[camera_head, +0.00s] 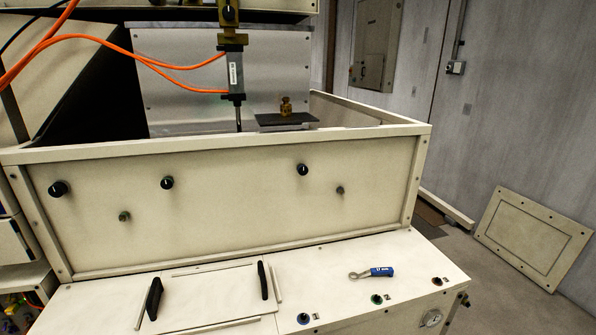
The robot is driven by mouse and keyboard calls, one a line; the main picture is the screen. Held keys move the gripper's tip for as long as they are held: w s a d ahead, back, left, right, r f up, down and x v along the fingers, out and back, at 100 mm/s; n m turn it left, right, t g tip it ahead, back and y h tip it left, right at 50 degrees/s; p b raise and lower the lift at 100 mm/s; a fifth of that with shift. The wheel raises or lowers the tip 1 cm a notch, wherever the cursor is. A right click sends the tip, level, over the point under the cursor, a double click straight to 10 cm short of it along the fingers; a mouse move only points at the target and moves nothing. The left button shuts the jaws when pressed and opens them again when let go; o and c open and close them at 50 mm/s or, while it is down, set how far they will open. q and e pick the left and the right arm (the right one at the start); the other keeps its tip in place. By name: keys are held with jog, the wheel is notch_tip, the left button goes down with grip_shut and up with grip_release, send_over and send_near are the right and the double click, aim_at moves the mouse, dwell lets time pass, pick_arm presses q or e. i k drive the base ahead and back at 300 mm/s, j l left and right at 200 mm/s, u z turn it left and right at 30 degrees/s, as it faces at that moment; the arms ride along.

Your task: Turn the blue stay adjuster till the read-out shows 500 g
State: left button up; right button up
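I see no read-out showing grams. Neither of my grippers is in view.
A load-cell-like block (235,70) with orange cables hangs above the cream hopper (240,195). A brass weight (286,106) stands on a dark plate inside. Two black handles (154,298) (263,280) rise from the bench lid. A green knob (376,299) is right of the blue one.

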aim_at(302, 169)
jog(key=u, duration=1.5)
jog(key=l+z, duration=0.2)
jog(key=z, duration=0.25)
jog(key=l+z, duration=0.25)
jog(key=z, duration=0.2)
jog(key=i+l+z, duration=0.1)
jog(key=z, duration=0.35)
jog(key=i+l+z, duration=0.1)
jog(key=l+z, duration=0.15)
jog(key=z, duration=0.2)
jog(key=i+l+z, duration=0.1)
jog(key=z, duration=0.35)
